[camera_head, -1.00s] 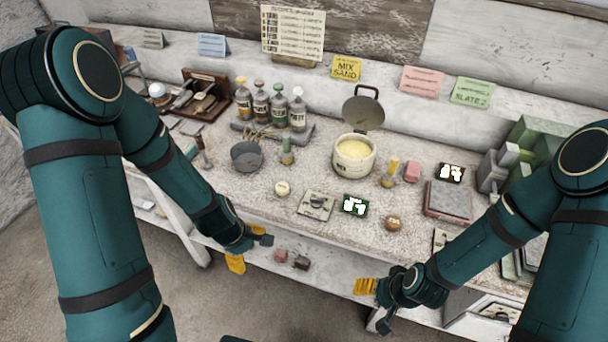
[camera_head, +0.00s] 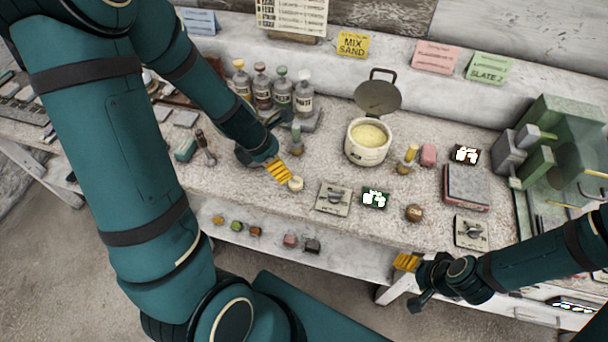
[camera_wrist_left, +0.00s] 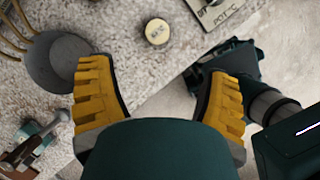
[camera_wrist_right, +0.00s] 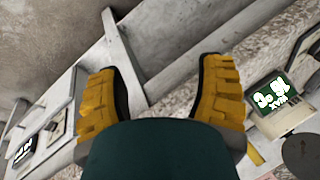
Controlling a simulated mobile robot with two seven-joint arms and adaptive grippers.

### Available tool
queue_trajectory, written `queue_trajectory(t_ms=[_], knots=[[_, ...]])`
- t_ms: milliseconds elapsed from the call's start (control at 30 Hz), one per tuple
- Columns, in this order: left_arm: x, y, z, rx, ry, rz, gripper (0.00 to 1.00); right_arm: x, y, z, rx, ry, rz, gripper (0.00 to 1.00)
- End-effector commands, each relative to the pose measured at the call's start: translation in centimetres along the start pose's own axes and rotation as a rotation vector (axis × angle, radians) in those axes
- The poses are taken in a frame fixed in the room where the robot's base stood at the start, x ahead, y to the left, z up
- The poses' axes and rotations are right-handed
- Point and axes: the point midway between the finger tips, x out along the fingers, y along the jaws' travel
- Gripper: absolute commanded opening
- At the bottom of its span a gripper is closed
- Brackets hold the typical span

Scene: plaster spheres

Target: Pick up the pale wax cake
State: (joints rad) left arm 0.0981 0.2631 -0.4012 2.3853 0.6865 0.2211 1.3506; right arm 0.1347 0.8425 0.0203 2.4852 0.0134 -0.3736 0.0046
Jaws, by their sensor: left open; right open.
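The pale wax cake (camera_head: 296,184) appears to be the small cream round piece near the table's front edge. It also shows in the left wrist view (camera_wrist_left: 157,32), with dark marks on its top, beyond the fingertips and roughly centred between them. My left gripper (camera_head: 279,172) is open and empty, just left of the cake in the head view; I cannot tell its exact height. My right gripper (camera_head: 406,262) is open and empty in front of the table edge, away from the cake; its fingers also show in the right wrist view (camera_wrist_right: 160,85).
A grey cup (camera_wrist_left: 62,62) stands close to my left gripper. A pot of yellow material (camera_head: 368,150) stands behind. Several small blocks lie on the lower shelf.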

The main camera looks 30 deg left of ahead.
Motion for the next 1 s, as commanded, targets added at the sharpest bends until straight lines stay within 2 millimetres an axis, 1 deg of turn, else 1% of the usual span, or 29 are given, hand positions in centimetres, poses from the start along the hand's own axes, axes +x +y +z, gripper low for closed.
queue_trajectory(t_ms=[67,167,300,500,600,833,1000], knots=[[0.0,0.1,0.0,-0.016,-0.004,0.000,0.78,0.1,0.1,0.0,0.000,0.001,0.000,0.68],[1.0,0.1,-0.1,-0.021,-0.004,0.000,0.78,0.9,0.3,0.1,0.000,0.000,0.001,0.68],[3.6,0.1,-0.2,-0.018,-0.003,-0.002,0.78,2.7,0.9,0.4,0.000,-0.001,0.004,0.68],[6.9,0.1,-0.2,-0.018,-0.003,-0.002,0.78,4.5,1.6,1.4,-0.006,-0.023,0.002,0.68],[8.0,0.1,-0.1,-0.018,-0.003,0.000,0.78,5.0,1.8,1.8,-0.009,-0.030,0.001,0.68],[9.1,0.2,-0.2,-0.017,-0.004,0.000,0.78,5.5,2.0,2.1,-0.011,-0.036,0.000,0.68],[11.4,0.4,-0.7,-0.017,-0.003,-0.001,0.78,7.0,2.6,2.8,-0.015,-0.049,-0.001,0.68]])
